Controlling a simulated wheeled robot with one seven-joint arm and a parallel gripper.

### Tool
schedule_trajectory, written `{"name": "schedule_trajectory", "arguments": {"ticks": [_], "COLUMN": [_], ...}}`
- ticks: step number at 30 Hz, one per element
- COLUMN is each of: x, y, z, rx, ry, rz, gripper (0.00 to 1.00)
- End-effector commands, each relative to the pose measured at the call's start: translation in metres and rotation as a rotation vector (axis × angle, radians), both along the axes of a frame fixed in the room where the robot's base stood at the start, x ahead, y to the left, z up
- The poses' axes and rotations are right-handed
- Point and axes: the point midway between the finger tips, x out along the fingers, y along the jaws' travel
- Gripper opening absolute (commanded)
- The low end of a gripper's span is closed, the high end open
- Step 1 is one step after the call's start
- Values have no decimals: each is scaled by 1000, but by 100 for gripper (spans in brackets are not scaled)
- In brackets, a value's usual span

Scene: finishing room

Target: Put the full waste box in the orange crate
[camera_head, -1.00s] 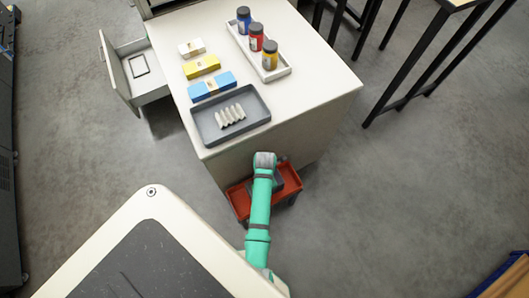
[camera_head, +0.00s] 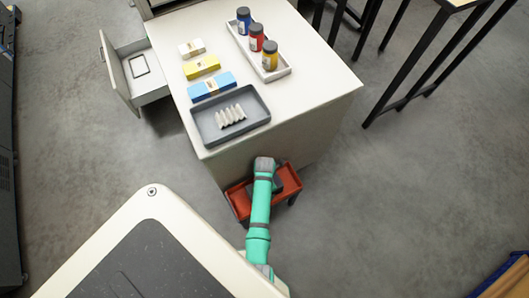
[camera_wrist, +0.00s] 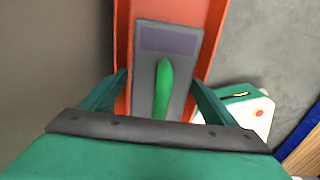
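The orange crate (camera_head: 240,203) stands low against the front of the white counter in the head view; its walls also show in the wrist view (camera_wrist: 123,50). A grey box with a purple panel and a green handle, which looks like the waste box (camera_wrist: 168,65), lies within the crate's walls in the wrist view. In the head view only a dark bit of it shows beside my arm. My gripper (camera_wrist: 160,78) is above it, with its green fingers apart on either side of the handle. They do not appear to clamp it. The box's contents are hidden.
The counter (camera_head: 310,100) holds a grey tray (camera_head: 264,118) of white pieces, coloured packs and a white tray of jars. A drawer (camera_head: 150,88) stands open at left.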

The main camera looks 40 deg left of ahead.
Motion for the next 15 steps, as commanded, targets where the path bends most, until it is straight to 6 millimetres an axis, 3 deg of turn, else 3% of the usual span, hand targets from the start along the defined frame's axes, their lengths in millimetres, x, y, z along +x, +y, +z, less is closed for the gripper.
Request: {"name": "schedule_trajectory", "arguments": {"ticks": [9,15], "x": [0,1], "y": [0,0], "z": [3,29], "rx": [1,3], "ry": [-1,-3], "rz": [0,-1], "gripper": [81,81]}}
